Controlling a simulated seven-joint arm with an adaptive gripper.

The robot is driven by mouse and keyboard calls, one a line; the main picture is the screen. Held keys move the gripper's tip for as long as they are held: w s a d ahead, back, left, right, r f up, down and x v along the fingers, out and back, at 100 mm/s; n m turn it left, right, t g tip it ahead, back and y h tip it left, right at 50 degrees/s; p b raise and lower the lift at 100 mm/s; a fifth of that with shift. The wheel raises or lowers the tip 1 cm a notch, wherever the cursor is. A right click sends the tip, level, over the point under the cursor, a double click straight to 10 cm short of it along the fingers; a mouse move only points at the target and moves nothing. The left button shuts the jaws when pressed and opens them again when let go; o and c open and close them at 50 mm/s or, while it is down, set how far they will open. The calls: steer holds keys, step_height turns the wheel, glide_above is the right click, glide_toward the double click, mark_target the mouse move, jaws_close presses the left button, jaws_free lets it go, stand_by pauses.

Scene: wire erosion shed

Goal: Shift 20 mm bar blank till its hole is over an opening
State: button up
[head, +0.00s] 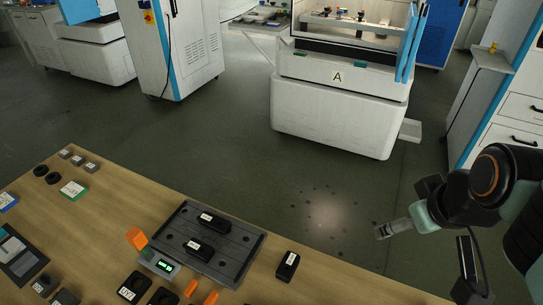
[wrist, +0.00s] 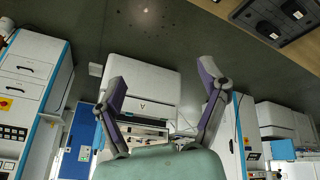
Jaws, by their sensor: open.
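A dark grey plate (head: 240,243) with small round openings lies on the wooden table in the head view. Two black blocks with white labels lie on it, an upper block (head: 214,222) and a lower block (head: 199,250). A third black labelled block (head: 288,266) lies on the table right of the plate. The labels are too small to read, so I cannot tell which is the 20 mm bar blank; no hole in a block is clear. My gripper (head: 381,232) is open and empty, off the table to the right; its spread fingers show in the wrist view (wrist: 162,75).
A small device with a green display (head: 165,266) and orange pieces (head: 137,238) stand at the plate's left. More dark blocks (head: 133,288) lie at the front edge. A white machine marked A (head: 338,105) stands beyond open floor.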

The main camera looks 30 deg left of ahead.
steer(key=w+a+r+n+y, duration=0.1)
steer(key=w+a+n, duration=0.2)
steer(key=w+a, duration=0.45)
steer(key=w+a+f+n+y, duration=0.2)
steer(key=w+a+f+n, duration=0.25)
steer(key=w+a, duration=0.55)
steer(key=n+g, duration=0.3)
steer(key=g, duration=0.2)
glide_toward(222, 225)
steer(key=x, duration=0.2)
steer(key=shift+w+a+f+m, duration=0.2)
steer(key=shift+f+m, duration=0.05)
steer(key=shift+s+a, duration=0.1)
steer(key=shift+s, duration=0.05)
steer(key=shift+x, duration=3.35)
